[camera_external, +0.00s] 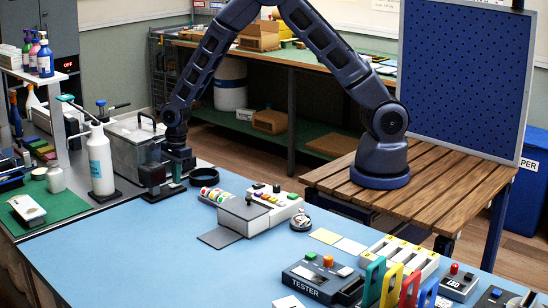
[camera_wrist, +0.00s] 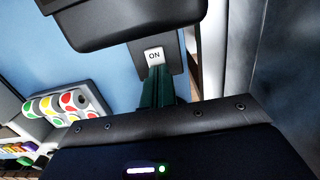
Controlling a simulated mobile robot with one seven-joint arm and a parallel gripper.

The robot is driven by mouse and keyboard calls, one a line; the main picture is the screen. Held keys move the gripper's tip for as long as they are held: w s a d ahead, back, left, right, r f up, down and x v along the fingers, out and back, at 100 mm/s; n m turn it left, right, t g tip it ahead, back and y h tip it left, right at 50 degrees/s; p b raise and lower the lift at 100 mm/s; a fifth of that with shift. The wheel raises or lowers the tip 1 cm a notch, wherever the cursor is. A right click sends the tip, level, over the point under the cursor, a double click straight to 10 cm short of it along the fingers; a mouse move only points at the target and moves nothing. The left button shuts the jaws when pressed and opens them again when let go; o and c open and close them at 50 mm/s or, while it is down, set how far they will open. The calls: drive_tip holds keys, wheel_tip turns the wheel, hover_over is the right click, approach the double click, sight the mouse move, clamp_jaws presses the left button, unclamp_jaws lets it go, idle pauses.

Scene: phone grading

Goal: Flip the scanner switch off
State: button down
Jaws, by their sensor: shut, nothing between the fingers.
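A white switch marked "ON" (camera_wrist: 154,56) sits on a grey plate (camera_wrist: 174,50) in the wrist view. A dark housing (camera_wrist: 130,25) juts over the plate's upper left side. My gripper (camera_wrist: 158,74) is shut and empty, its dark green fingertips pointing at the lower edge of the switch. I cannot tell whether they touch it. The switch itself cannot be made out there.
A back-left unit display (camera_external: 67,66) reads "OFF". The blue table's front left is clear.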

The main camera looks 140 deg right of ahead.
drive_tip(key=shift+w+a+f, duration=0.15)
drive_tip(key=shift+w, duration=0.3)
drive_tip(key=shift+w+a+f, duration=0.1)
drive_tip(key=shift+w+a, duration=0.05)
drive_tip(key=shift+w, duration=0.25)
drive_tip(key=shift+w+d+r, duration=0.1)
drive_tip(key=shift+r, duration=0.45)
wheel_tip(320, 180, up, 14)
drive_tip(key=s, duration=0.2)
drive_tip(key=shift+d+f, duration=0.25)
drive_tip(key=shift+d, duration=0.05)
drive_tip(key=shift+s, duration=0.1)
